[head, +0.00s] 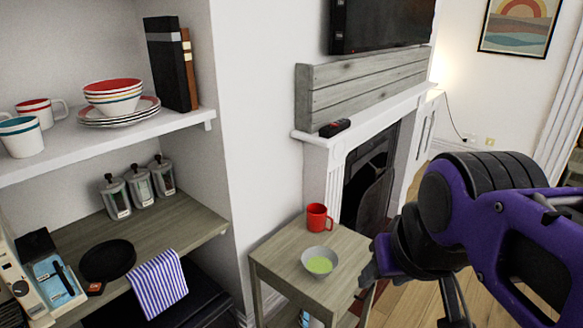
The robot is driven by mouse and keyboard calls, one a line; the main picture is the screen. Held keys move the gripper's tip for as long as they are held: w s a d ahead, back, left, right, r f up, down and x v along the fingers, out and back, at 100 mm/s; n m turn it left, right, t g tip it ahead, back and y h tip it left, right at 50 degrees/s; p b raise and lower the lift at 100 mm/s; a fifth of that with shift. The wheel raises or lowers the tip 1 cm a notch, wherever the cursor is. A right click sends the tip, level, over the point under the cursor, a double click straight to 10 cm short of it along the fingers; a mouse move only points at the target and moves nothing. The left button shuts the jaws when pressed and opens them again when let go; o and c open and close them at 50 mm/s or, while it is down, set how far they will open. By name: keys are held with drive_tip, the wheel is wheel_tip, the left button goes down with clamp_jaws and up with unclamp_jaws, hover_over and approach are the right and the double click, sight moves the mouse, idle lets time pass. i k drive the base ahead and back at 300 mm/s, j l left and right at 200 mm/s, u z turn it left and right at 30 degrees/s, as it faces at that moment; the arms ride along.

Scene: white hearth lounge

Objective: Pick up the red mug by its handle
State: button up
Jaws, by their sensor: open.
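The red mug (316,217) stands upright near the back of a small grey wooden side table (272,258). Its handle (331,221) is on the right side of the mug in the picture. My gripper (366,283) is open and empty at the table's right side, below and to the right of the mug, apart from it. My purple and black arm reaches in from the right, and the dark fingers are only partly visible.
A grey bowl (320,263) with green contents stands in front of the mug on the same table. A fireplace (369,172) is behind. Shelves at left hold mugs, stacked bowls (112,97), canisters, a dark round pan (107,260) and a striped cloth (158,284).

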sight(320, 220)
drive_tip(key=l+u, duration=0.1)
drive_tip(key=u, duration=0.3)
drive_tip(key=i+l+u, duration=0.1)
drive_tip(key=u, duration=0.3)
drive_tip(key=l+u, duration=0.25)
drive_tip(key=l, duration=0.15)
drive_tip(key=l+u, duration=0.25)
drive_tip(key=l, duration=0.15)
drive_tip(key=l+u, duration=0.3)
drive_tip(key=l, duration=1.35)
